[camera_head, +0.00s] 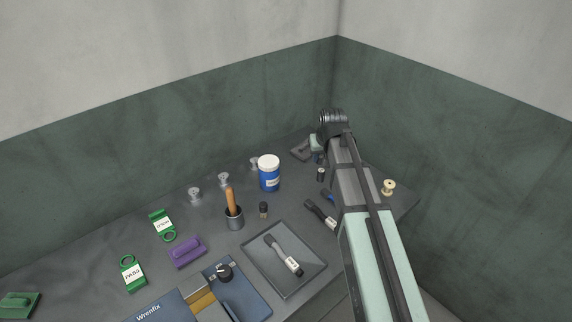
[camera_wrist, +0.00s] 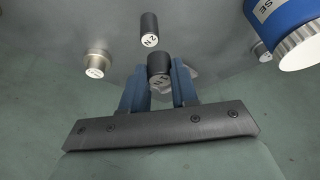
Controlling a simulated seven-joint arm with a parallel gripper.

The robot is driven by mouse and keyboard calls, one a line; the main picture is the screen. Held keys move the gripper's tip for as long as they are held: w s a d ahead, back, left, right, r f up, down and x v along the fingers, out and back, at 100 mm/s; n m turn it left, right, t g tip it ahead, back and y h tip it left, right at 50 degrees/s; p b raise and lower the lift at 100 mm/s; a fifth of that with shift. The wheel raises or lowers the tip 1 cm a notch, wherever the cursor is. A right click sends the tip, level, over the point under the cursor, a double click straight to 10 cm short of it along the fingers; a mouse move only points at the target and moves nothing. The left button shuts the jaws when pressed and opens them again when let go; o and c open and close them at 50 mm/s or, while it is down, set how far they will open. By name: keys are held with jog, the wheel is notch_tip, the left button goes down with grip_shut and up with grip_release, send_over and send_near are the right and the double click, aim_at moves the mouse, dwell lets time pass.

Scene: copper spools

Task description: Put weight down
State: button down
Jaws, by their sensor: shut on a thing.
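My gripper (camera_wrist: 160,75) is shut on a dark cylindrical weight (camera_wrist: 159,63), low in the middle of the wrist view. The weight's pale, marked end shows between the two blue fingers. I cannot tell whether it touches the table or hangs just above it. In the head view my gripper (camera_head: 317,151) is over the far end of the table, partly behind my arm, and the held weight cannot be made out. A second dark cylinder (camera_wrist: 149,30) with a marked end stands apart from it; it also shows in the head view (camera_head: 320,174).
A silver cylinder (camera_wrist: 97,62) stands near the fingers. A blue jar with a white lid (camera_head: 269,173) is left of my gripper. Several metal spools (camera_head: 195,194), a cup with a wooden handle (camera_head: 233,216) and a grey tray (camera_head: 309,279) are further off. Two walls meet behind the table.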

jog(key=w+a+n, duration=0.2)
jog(key=w+a, duration=0.7)
jog(key=a, duration=0.5)
jog(key=shift+y, duration=0.4)
jog(key=shift+w+d+f, duration=0.1)
jog(key=shift+f, duration=2.3)
jog(key=shift+w+d+f, duration=0.1)
jog(key=shift+f, duration=2.25)
jog(key=shift+f, duration=0.1)
jog(key=c, duration=0.9)
grip_release()
jog(key=shift+o, duration=0.2)
jog(key=v, duration=1.2)
